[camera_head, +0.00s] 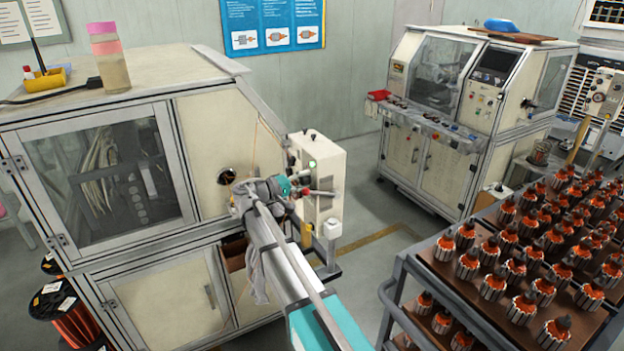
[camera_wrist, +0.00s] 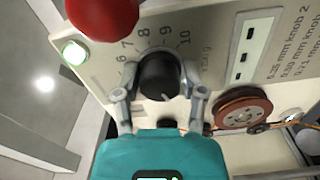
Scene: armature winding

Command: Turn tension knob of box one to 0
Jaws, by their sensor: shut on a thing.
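In the wrist view a round black tension knob (camera_wrist: 158,72) sits on the pale panel of a control box (camera_wrist: 195,40). Printed numbers from 6 to 10 show around its upper side; the lower part of the scale is hidden by my gripper. A small white mark shows at the knob's lower edge, on the side towards my gripper. My gripper (camera_wrist: 160,82) is shut on the knob, one grey finger on each side. In the head view the box (camera_head: 326,165) stands on a post, and my gripper (camera_head: 308,190) reaches its left face; the knob cannot be made out there.
In the wrist view a red button (camera_wrist: 103,15), a lit green button (camera_wrist: 74,52) and a reddish-brown pulley wheel (camera_wrist: 243,108) are close to the knob. A large winding machine (camera_head: 215,130) stands left of my arm. A rack of armatures (camera_head: 450,270) stands at right.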

